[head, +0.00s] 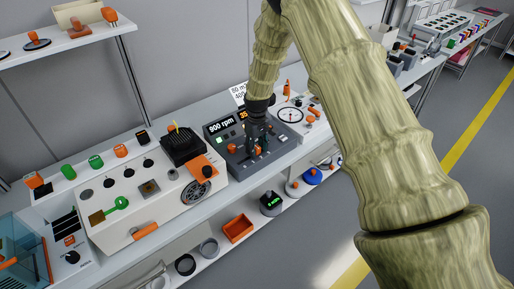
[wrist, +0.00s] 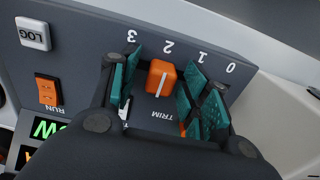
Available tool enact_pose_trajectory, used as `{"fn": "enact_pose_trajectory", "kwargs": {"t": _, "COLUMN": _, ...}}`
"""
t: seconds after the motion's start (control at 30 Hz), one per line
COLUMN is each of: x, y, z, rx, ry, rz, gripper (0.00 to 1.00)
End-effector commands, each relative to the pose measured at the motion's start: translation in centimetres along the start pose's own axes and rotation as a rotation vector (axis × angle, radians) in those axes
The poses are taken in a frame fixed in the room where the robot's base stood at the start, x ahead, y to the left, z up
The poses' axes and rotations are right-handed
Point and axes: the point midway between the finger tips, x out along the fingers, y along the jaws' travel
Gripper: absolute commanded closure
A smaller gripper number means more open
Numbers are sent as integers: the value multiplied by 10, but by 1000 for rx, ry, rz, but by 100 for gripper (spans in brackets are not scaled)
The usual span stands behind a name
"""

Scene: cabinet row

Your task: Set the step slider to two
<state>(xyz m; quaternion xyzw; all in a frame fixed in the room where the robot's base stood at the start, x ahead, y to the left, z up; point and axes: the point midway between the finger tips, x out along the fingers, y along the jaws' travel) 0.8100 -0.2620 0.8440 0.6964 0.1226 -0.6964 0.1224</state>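In the wrist view an orange slider knob (wrist: 162,77) with a white line sits beside the 2 of a scale marked 3, 2, 1, 0 from left to right. Lettering below it reads TRIM. My gripper (wrist: 164,92) has its two teal-padded fingers apart, one on each side of the knob, with small gaps visible. The slot is partly hidden by the fingers. In the head view my gripper (head: 257,148) is down at the grey console (head: 236,162), which has a display reading 900 rpm.
An orange RUN switch (wrist: 48,90) and a LOG button (wrist: 33,33) lie left of the slider. Another small orange part (wrist: 183,128) is mostly hidden by the right finger. A cream panel (head: 150,205) stands left of the console, and a gauge (head: 290,115) stands right.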

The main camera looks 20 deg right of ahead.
Motion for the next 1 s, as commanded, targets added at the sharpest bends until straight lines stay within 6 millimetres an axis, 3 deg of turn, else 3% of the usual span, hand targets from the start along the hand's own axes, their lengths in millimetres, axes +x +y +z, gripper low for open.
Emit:
{"fn": "enact_pose_trajectory", "kwargs": {"t": 0.27, "x": -11, "y": 0, "z": -1, "rx": 0, "ry": 2, "rz": 0, "gripper": 54}}
{"fn": "enact_pose_trajectory", "kwargs": {"t": 0.73, "x": -90, "y": 0, "z": -1, "rx": 0, "ry": 3, "rz": 1, "gripper": 54}}
{"fn": "enact_pose_trajectory", "kwargs": {"t": 1.0, "x": -116, "y": 0, "z": 0, "rx": 0, "ry": 0, "rz": 0, "gripper": 54}}
